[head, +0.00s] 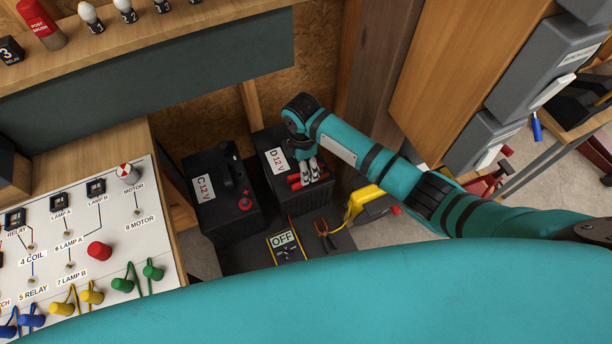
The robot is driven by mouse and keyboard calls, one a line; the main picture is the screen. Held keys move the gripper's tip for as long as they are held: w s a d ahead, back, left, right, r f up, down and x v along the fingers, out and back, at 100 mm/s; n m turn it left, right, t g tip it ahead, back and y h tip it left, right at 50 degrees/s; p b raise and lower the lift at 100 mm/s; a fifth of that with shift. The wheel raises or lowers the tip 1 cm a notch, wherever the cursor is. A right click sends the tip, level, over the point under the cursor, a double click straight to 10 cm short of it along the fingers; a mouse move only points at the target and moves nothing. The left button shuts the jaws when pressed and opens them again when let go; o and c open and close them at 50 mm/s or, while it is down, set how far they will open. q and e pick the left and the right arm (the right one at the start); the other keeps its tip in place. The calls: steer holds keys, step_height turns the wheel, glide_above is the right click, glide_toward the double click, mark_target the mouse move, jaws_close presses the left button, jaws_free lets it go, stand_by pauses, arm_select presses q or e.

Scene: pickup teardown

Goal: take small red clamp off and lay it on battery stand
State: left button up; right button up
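My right gripper (309,171) reaches down over the top of the battery marked D 12 V (282,158). Its two pale fingertips are close together among small red parts (294,181) on the battery top. The fingers partly cover these parts, so I cannot tell which is the small red clamp or whether it is gripped. The dark battery stand (238,262) carries the batteries, and its bare surface shows in front of them. My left gripper is not in view.
The battery marked C 12 V (213,188) stands left of D, with a red knob (245,202) on top. A yellow meter reading OFF (285,246) and red-handled pliers (325,235) lie in front. A yellow tool (364,203) is at right. A switch panel (110,240) stands left.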

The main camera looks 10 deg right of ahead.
steer(key=shift+s+f+p, duration=0.2)
steer(key=shift+f, duration=1.1)
steer(key=shift+s+f+p, duration=0.15)
steer(key=shift+f, duration=1.15)
steer(key=c, duration=1.3)
